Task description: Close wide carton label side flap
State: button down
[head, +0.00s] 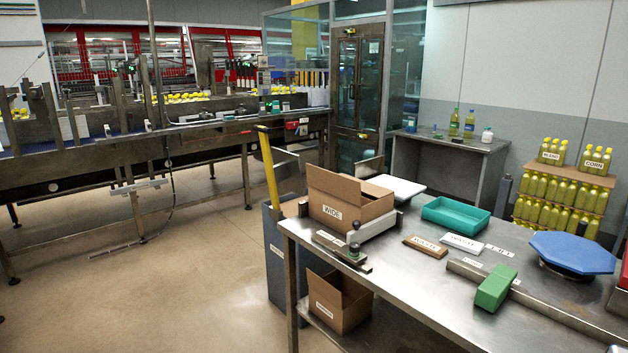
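The wide carton (372,207) is an open brown cardboard box at the left end of the steel table. Its white label reading WIDE (332,212) is on the side facing me. The label side flap (334,186) stands up above that side, along its top edge. The inside bottom of the carton is hidden. My gripper is not in this view.
A metal bracket (378,226) with dark knobs borders the carton. A teal tray (456,213), label plates, a green block (495,288) and a blue octagonal turntable (572,251) are on the table. A yellow-handled post (269,168) rises left of it. Another carton (339,301) is below.

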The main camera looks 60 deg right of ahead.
aim_at(348, 190)
jog(key=z, duration=0.15)
jog(key=i, duration=0.95)
jog(key=u, duration=0.1)
